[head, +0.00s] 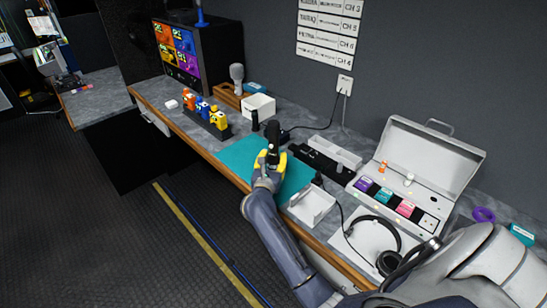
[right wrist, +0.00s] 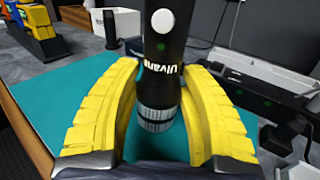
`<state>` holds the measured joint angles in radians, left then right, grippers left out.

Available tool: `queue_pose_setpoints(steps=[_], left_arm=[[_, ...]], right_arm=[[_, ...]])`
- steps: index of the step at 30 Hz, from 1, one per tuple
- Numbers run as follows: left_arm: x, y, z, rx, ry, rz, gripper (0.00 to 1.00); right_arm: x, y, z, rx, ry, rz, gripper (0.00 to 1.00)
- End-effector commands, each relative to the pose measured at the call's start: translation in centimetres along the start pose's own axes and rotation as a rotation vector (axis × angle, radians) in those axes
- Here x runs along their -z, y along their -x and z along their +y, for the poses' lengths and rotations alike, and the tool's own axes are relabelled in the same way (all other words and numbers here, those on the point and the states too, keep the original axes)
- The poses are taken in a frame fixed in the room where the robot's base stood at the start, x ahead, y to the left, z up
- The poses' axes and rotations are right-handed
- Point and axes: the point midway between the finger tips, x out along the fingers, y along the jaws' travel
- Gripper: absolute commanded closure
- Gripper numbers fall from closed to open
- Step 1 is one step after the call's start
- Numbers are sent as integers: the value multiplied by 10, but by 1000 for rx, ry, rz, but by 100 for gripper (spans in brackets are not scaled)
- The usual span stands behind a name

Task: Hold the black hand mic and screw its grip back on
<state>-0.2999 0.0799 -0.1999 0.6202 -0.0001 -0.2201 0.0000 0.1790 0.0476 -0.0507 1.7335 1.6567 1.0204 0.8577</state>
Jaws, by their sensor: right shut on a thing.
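The black hand mic (head: 274,137) stands roughly upright over the teal mat (head: 237,158). My right gripper (head: 270,161) is shut on it, with its yellow fingers either side of the lower body. In the right wrist view, the mic (right wrist: 164,60) shows a white button, white lettering, a green dot and a ridged silver ring at its lower end. Its top is cut off there. A small black cylinder (head: 255,121) stands behind the mat, and another black upright piece (head: 318,179) stands right of it; I cannot tell whether either is the grip. My left gripper is not in view.
A white open-topped holder (head: 312,205) and headphones (head: 375,243) are at the right front. An open case (head: 410,188) with coloured blocks is at the right. A black rack (head: 207,121) of coloured pieces and a white box (head: 258,106) stand left and behind. The mat is mostly clear.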

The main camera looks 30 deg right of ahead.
Motion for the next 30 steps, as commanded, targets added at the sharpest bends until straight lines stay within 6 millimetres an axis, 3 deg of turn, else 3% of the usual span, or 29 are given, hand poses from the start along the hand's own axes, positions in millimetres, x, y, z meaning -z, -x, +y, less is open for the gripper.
queue_pose_setpoints(steps=[3, 4, 10, 20, 30], left_arm=[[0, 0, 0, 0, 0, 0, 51], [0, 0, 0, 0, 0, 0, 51], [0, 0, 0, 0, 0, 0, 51], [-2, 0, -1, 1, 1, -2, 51], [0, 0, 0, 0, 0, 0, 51]], right_arm=[[1, 0, 0, 0, 1, -2, 100], [0, 0, 0, 0, 0, -2, 53], [1, 0, 0, 0, 0, -2, 31], [2, 4, 0, -1, 0, 1, 31], [2, 55, 0, -1, -1, 2, 31]])
